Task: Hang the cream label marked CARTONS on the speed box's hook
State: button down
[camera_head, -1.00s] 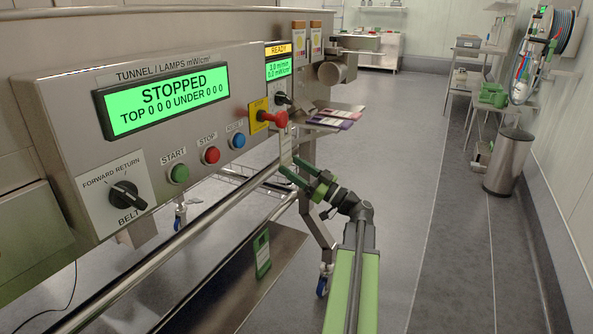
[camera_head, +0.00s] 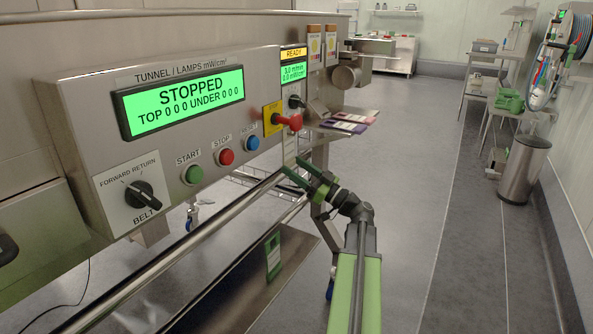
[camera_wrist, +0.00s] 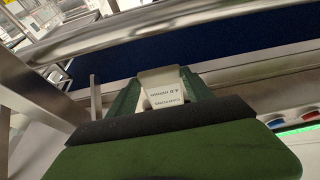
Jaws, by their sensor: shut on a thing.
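My gripper (camera_head: 304,176) has green fingers and is shut on a cream label (camera_wrist: 164,80). The label's printing appears upside down in the wrist view, and part of it reads as m/min. In the head view the label is a thin pale strip (camera_head: 290,150) standing up from the fingertips, below the red switch handle. The speed box (camera_head: 294,88), with a READY display and a black knob, is above and behind the label at the panel's right end. I cannot make out its hook. The label appears apart from the box.
The control panel (camera_head: 85,118) reads STOPPED. A steel rail (camera_head: 185,240) runs below. Purple and white cards (camera_head: 345,126) lie on a small shelf to the right. The aisle floor is clear.

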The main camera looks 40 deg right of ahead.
jog(key=shift+f+b, duration=0.85)
jog(key=shift+f, duration=0.05)
jog(key=shift+c, duration=1.8)
grip_release()
jog(key=shift+s, duration=0.1)
jog(key=b+v, duration=0.6)
jog(key=v, duration=1.1)
jog(key=shift+s, duration=0.15)
